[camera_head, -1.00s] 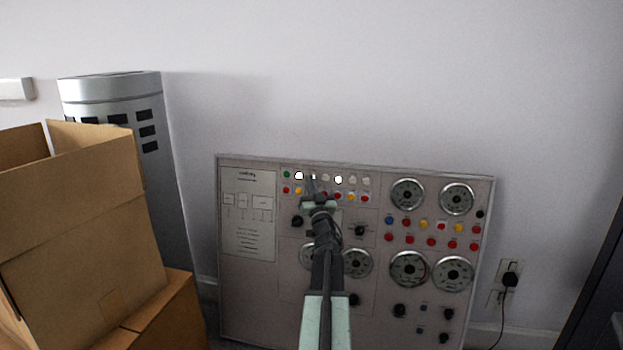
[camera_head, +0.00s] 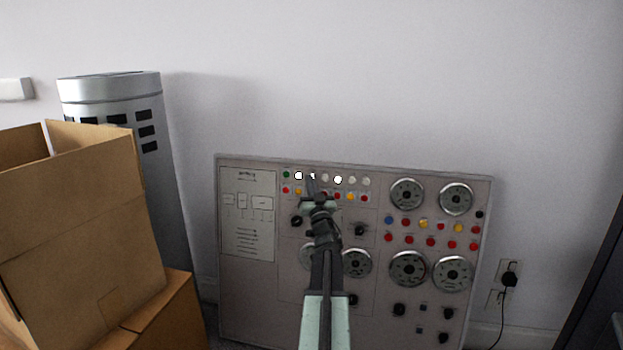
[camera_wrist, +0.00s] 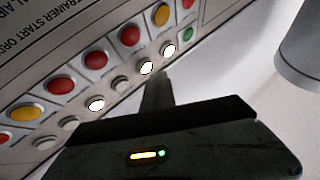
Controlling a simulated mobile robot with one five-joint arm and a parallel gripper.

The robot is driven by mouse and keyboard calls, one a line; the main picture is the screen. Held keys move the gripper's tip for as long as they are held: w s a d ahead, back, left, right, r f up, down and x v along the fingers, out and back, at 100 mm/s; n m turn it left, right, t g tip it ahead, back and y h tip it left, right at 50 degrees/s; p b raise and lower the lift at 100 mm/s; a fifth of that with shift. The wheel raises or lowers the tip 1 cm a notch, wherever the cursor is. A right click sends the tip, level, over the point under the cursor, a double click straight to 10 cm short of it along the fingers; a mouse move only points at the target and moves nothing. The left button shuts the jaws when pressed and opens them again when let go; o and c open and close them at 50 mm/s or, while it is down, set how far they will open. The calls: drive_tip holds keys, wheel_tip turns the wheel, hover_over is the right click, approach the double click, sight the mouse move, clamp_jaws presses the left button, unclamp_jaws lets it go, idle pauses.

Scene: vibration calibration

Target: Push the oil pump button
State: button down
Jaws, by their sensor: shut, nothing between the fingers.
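The control panel (camera_head: 390,300) leans against the wall and carries rows of coloured buttons, lamps and gauges. I cannot read which button is the oil pump button. My gripper (camera_head: 311,181) is shut and empty, with its tip over the left part of the upper rows. In the wrist view the shut fingers (camera_wrist: 157,82) lie just below a lit white lamp (camera_wrist: 146,67). A red button (camera_wrist: 130,35) and a yellow button (camera_wrist: 160,14) show above it. A green lamp (camera_wrist: 187,34) ends the lamp row. Whether the tip touches the panel cannot be told; it hides part of the button row.
Open cardboard boxes (camera_head: 75,225) stand at the left, in front of a tall grey cylinder (camera_head: 112,88). A wall socket with a black plug (camera_head: 510,279) is at the right. A dark edge stands at the far right. The wall above the panel is bare.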

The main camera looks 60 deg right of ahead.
drive_tip(key=shift+w+d+f, duration=0.1)
drive_tip(key=shift+w+d, duration=0.05)
drive_tip(key=shift+d, duration=0.25)
drive_tip(key=shift+w+d, duration=0.1)
drive_tip(key=shift+d, duration=0.25)
idle(0.7)
drive_tip(key=shift+a, duration=0.1)
drive_tip(key=shift+s+a, duration=0.25)
drive_tip(key=shift+a, duration=0.4)
drive_tip(key=a, duration=0.1)
drive_tip(key=s+a, duration=0.1)
drive_tip(key=a, duration=0.1)
drive_tip(key=a+r+p, duration=0.1)
drive_tip(key=shift+s+a, duration=0.25)
drive_tip(key=shift+a, duration=0.1)
idle(0.7)
